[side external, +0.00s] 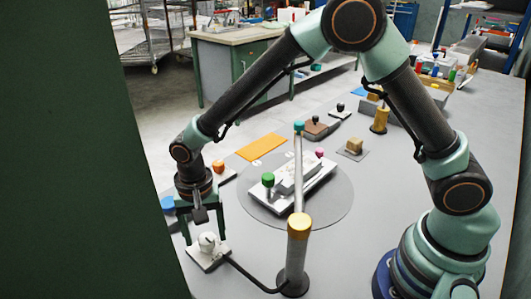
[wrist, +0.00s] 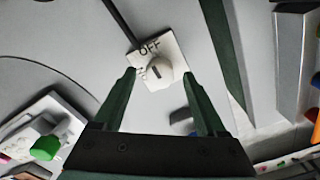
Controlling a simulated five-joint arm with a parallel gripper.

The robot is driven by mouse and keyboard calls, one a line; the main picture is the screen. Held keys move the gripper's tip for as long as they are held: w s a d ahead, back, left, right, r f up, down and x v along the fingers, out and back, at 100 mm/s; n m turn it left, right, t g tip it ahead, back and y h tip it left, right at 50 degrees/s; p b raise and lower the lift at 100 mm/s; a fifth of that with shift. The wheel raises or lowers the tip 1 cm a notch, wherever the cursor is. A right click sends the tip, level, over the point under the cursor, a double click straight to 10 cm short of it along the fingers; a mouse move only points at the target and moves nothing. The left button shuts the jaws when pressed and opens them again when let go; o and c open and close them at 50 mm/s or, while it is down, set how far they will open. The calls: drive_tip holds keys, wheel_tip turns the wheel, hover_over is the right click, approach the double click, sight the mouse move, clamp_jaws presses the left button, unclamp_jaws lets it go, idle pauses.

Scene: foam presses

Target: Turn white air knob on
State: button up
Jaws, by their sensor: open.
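The white air knob (side external: 207,239) stands on a small pale plate (side external: 209,259) at the near left of the table, with a black hose running from it. In the wrist view the round white knob (wrist: 164,66) has a dark pointer line, and the plate (wrist: 171,44) bears the word OFF. Other lettering is partly hidden by a finger. My gripper (side external: 204,238) points down over the knob. In the wrist view my gripper (wrist: 159,75) is open, with one fingertip on each side of the knob. I cannot tell whether either finger touches it.
A post with a yellow collar (side external: 299,226) stands right of the knob, where the hose ends. A press with a green knob (side external: 268,180) sits on a grey disc (side external: 335,205). Orange (side external: 218,167) and blue (side external: 167,203) knobs stand behind my gripper.

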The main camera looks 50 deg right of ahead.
drive_tip(key=shift+f, duration=0.2)
drive_tip(key=shift+c, duration=0.3)
clamp_jaws()
